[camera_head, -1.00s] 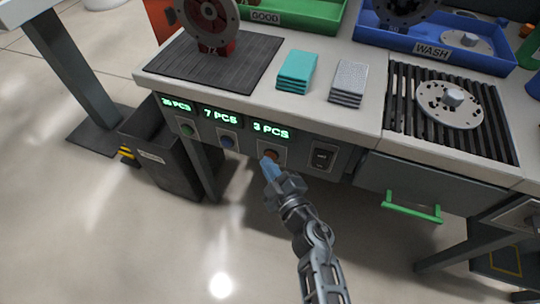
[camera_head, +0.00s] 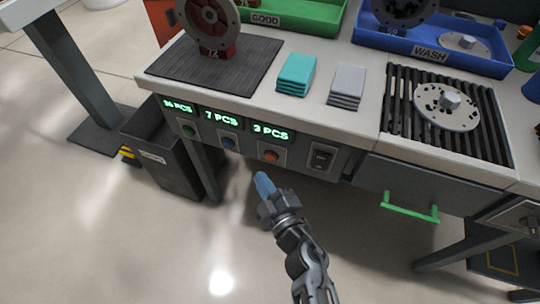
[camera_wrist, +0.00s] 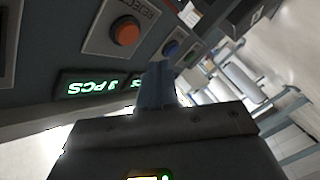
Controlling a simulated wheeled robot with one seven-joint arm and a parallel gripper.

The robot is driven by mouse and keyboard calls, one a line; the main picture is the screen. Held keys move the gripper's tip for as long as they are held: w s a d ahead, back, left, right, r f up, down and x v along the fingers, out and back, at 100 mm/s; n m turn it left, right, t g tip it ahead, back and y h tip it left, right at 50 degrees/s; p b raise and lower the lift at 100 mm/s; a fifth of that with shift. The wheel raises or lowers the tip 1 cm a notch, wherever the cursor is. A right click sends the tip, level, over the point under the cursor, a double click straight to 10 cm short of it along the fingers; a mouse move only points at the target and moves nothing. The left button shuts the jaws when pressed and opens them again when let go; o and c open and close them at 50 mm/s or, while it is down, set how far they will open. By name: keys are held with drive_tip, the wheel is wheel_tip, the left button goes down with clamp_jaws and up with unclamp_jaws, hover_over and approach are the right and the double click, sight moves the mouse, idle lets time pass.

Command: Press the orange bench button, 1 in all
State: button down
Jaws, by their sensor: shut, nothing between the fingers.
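The orange button (camera_head: 270,156) sits on a square plate on the bench's front panel, below a green "3 PCS" display (camera_head: 271,133). In the wrist view the orange button (camera_wrist: 126,31) shows whole and uncovered, on a plate lettered "REJECT". My gripper (camera_head: 262,180) is shut and empty, with its blue fingertips together. It hangs in front of the panel, below the orange button in the head view and apart from it. The fingertips (camera_wrist: 158,80) also show in the wrist view.
A green button (camera_head: 188,131) and a blue button (camera_head: 228,143) are to the left, and a black rocker switch (camera_head: 321,158) is to the right. A green drawer handle (camera_head: 410,208) juts out further right. A dark bin (camera_head: 165,160) stands at left. The floor in front is clear.

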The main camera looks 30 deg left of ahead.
drive_tip(key=shift+s+d, duration=0.2)
drive_tip(key=shift+s, duration=0.75)
drive_tip(key=s+d+r+m+t+h+p, duration=0.15)
drive_tip(key=s+d+m, duration=0.25)
drive_tip(key=d, duration=0.5)
drive_tip(key=s+d+r+m+t+h+p, duration=0.1)
drive_tip(key=s+d+r+m+t+h, duration=0.15)
drive_tip(key=d, duration=0.55)
drive_tip(key=s+d+r+m+t+h+p, duration=0.25)
drive_tip(key=s+d+m, duration=0.2)
drive_tip(key=d, duration=0.45)
drive_tip(key=s+d+r+m+h+p, duration=0.1)
drive_tip(key=s+d+r+m+h, duration=0.3)
drive_tip(key=s+d+r, duration=0.3)
drive_tip(key=s+d+r+m+h+p, duration=0.1)
drive_tip(key=s+d+r+m+h, duration=0.3)
drive_tip(key=r, duration=1)
drive_tip(key=s+d+m, duration=0.2)
drive_tip(key=s+d, duration=0.2)
drive_tip(key=shift+s+d+r+m+p, duration=0.15)
drive_tip(key=shift+s+d+m+p, duration=0.15)
drive_tip(key=shift+d+p, duration=0.1)
drive_tip(key=shift+g, duration=0.25)
